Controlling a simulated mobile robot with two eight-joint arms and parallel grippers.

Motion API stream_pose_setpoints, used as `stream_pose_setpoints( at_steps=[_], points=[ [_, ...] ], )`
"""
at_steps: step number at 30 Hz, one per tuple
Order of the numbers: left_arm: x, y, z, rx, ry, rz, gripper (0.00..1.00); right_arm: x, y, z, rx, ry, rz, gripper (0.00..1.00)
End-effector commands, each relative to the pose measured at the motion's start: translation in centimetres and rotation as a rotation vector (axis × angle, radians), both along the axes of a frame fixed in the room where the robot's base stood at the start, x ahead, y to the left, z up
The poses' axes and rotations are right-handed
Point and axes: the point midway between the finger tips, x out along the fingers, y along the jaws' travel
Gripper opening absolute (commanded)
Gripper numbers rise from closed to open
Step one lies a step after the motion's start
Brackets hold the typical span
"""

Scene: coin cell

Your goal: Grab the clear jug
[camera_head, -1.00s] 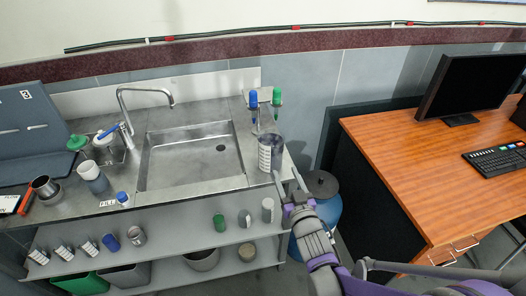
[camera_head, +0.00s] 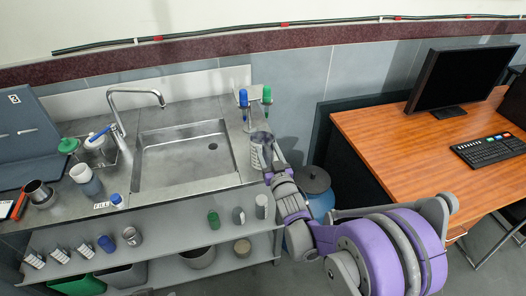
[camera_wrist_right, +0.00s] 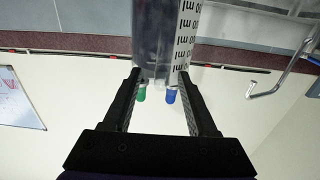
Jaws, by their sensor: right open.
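The clear jug (camera_head: 259,151), a see-through vessel with black measuring marks, stands upright at the right end of the counter, right of the sink. It also fills the top middle of the right wrist view (camera_wrist_right: 165,35). My right gripper (camera_wrist_right: 160,76) is open, with its two fingertips at either side of the jug; whether they touch it I cannot tell. In the head view my right gripper (camera_head: 272,166) is at the jug's right side and partly covers it. My left gripper is not in view.
A rack with a blue-topped pipette (camera_head: 243,98) and a green-topped one (camera_head: 267,95) stands close behind the jug. The sink (camera_head: 185,155) is left of it. A blue barrel (camera_head: 315,190) and a wooden desk (camera_head: 420,150) are to the right.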

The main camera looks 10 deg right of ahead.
Motion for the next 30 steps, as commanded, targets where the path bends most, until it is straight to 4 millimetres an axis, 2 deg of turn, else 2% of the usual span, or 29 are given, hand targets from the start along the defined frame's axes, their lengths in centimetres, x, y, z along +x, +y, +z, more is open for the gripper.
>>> stream_pose_setpoints(
  at_steps=[3,4,13,30],
  points=[
    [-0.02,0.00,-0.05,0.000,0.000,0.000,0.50,-0.05,0.01,-0.05,0.000,0.000,0.000,0.58],
    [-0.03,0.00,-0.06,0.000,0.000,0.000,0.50,-0.05,0.01,-0.05,0.000,0.000,0.000,0.55],
    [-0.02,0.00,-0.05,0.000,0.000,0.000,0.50,-0.07,0.01,-0.04,0.000,0.001,0.000,0.01],
    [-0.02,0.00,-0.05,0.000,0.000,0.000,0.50,-0.08,0.00,-0.04,0.000,0.000,0.000,0.00]
  ],
)
